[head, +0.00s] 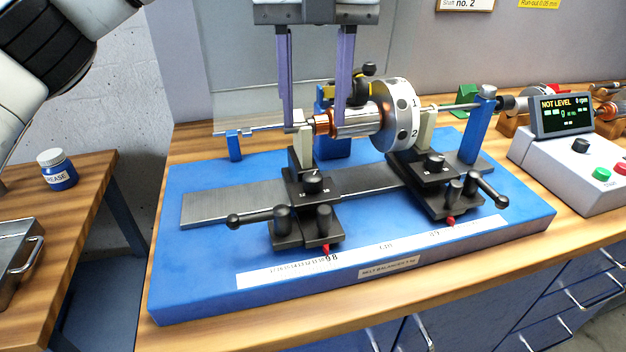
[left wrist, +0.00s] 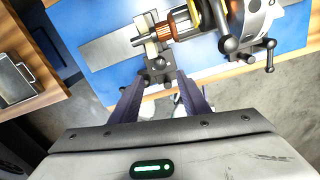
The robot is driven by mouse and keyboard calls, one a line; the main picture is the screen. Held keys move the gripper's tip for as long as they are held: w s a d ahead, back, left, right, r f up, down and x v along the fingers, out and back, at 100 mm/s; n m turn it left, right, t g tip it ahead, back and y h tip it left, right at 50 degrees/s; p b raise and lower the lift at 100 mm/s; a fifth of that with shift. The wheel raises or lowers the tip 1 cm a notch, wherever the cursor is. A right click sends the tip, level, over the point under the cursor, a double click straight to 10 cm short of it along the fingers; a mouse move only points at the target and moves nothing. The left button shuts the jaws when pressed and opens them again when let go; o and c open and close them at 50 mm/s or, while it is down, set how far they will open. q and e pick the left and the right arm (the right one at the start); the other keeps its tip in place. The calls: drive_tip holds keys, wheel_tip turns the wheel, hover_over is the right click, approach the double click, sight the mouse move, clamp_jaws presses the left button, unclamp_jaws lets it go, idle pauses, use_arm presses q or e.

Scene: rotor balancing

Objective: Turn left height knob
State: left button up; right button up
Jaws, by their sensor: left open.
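The left height knob (head: 314,182) is a black round knob on top of the left support's carriage, below the rotor shaft. My left gripper (head: 316,120) points down from above, its two purple fingers apart and empty. In the head view its fingertips are above the knob, near the left end of the shaft. In the left wrist view the left support (left wrist: 157,68) shows between and just beyond the open fingertips (left wrist: 159,80). The rotor (head: 397,115), with copper windings and a numbered silver disc, lies across both supports. The right height knob (head: 433,161) is on the right carriage. My right gripper is out of view.
The blue base plate (head: 200,270) carries a scale along its front. Black lever handles (head: 250,218) stick out from the carriages. A control box (head: 570,165) at right has a display reading NOT LEVEL. A grease jar (head: 57,170) stands on the left table.

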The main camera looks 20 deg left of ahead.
sight(313, 176)
use_arm(q)
drive_tip(key=shift+n, duration=0.9)
wheel_tip(313, 176, down, 10)
drive_tip(key=b, duration=0.3)
drive_tip(key=shift+s+b, duration=0.1)
drive_tip(key=shift+b, duration=0.3)
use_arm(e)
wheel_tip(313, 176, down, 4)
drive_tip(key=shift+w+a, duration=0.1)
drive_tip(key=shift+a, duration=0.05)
